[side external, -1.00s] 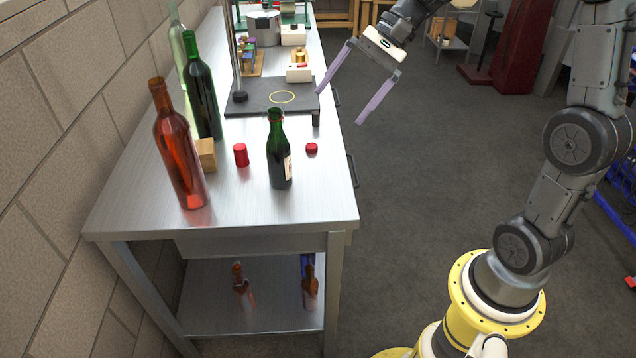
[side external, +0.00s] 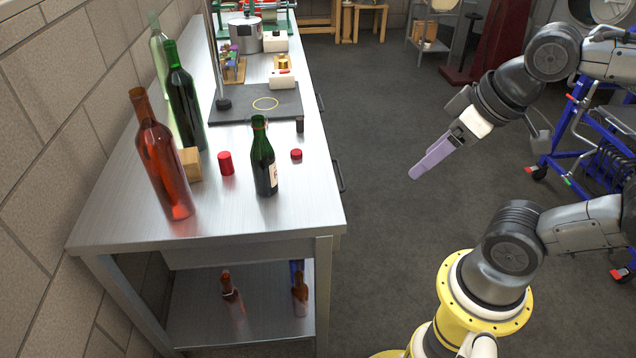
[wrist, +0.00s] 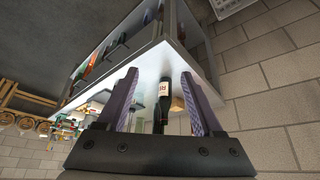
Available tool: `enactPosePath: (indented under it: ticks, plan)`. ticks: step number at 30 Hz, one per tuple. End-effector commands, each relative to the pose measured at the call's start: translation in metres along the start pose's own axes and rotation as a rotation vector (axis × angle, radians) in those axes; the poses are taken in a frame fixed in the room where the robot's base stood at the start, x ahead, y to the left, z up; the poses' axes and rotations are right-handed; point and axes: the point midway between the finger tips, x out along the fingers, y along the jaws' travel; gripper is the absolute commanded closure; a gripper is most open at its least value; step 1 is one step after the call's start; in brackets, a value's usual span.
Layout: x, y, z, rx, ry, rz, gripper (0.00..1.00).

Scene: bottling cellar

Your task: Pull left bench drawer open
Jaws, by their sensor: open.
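The metal bench (side external: 215,215) runs along the wall in the side view. A dark drawer handle (side external: 340,177) stands out from its right side near the close end, and a second handle (side external: 320,101) shows farther back. Both drawers look shut, though their fronts are seen almost edge-on. My gripper (side external: 415,173) is in free space to the right of the near handle, clear of the bench, its lilac fingers angled down-left. In the wrist view my gripper (wrist: 158,74) has its fingers apart with nothing held between them. I cannot make out a handle for certain there.
A green bottle (side external: 263,160), a red bottle (side external: 160,160), a red cap (side external: 296,154) and a wooden block (side external: 189,163) stand on the bench top. A blue trolley (side external: 600,150) is at the right. The floor (side external: 400,240) between bench and arm is clear.

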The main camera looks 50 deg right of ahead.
Motion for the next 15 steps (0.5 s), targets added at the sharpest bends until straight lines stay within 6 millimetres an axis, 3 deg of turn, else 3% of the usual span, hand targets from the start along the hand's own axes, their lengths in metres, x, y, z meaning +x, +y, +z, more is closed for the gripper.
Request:
enactPosePath:
  ticks: [1, 3, 7, 15]
  plan:
    - [-0.007, 0.000, -0.005, 0.001, 0.005, 0.000, 0.43]
    - [-0.020, 0.000, -0.012, 0.002, 0.006, -0.001, 0.55]
    - [-0.041, 0.000, -0.023, 0.004, 0.004, -0.001, 0.55]
    - [-0.013, 0.006, -0.056, 0.182, 0.114, -0.002, 0.55]
